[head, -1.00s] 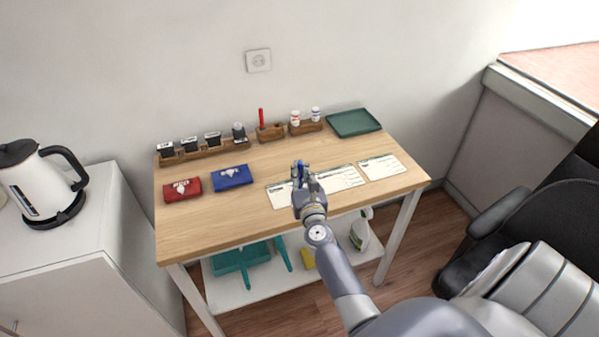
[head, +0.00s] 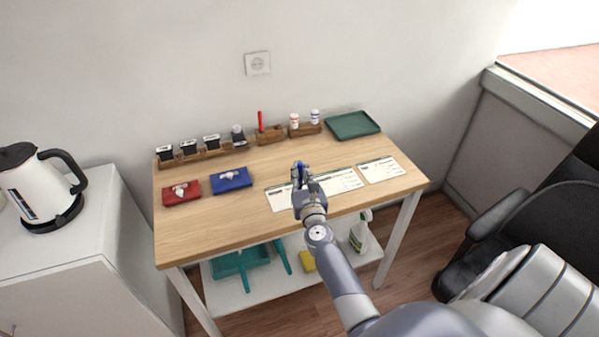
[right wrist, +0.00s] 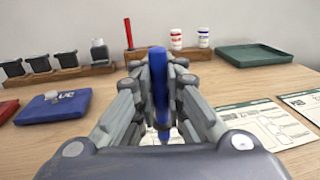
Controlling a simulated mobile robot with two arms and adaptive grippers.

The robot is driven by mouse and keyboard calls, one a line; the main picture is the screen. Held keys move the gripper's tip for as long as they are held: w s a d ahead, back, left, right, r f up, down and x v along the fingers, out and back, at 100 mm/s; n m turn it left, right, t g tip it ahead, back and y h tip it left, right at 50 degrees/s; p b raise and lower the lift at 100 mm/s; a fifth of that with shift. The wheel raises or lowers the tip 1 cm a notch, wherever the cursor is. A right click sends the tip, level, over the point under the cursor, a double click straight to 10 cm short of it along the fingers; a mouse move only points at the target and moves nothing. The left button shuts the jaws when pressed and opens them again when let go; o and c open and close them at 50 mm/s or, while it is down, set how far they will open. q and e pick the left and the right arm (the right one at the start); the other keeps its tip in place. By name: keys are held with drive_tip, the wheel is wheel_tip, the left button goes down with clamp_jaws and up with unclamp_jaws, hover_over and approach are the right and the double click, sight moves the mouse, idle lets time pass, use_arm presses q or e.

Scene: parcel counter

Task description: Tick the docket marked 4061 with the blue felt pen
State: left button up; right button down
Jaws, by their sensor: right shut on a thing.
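My right gripper (head: 304,182) is shut on the blue felt pen (head: 299,170), which stands roughly upright between its fingers. The pen also shows in the right wrist view (right wrist: 158,82). The gripper is over the front of the table, at the row of white dockets. One docket (head: 278,198) is left of the gripper, one (head: 342,182) just right of it, and one (head: 381,168) further right. Their numbers are too small to read, so I cannot tell which is 4061. The pen's tip is hidden in the head view; whether it touches paper I cannot tell. My left gripper is out of view.
A red pad (head: 182,193) and a blue pad (head: 231,180) lie left of the dockets. Along the back stand a wooden rack (head: 202,154) of stamps, a holder with a red pen (head: 260,121), two small bottles, and a green tray (head: 352,125). Bare wood lies front left.

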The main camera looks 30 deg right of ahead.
drive_tip(key=shift+r+p, duration=2.75)
drive_tip(key=shift+r, duration=0.25)
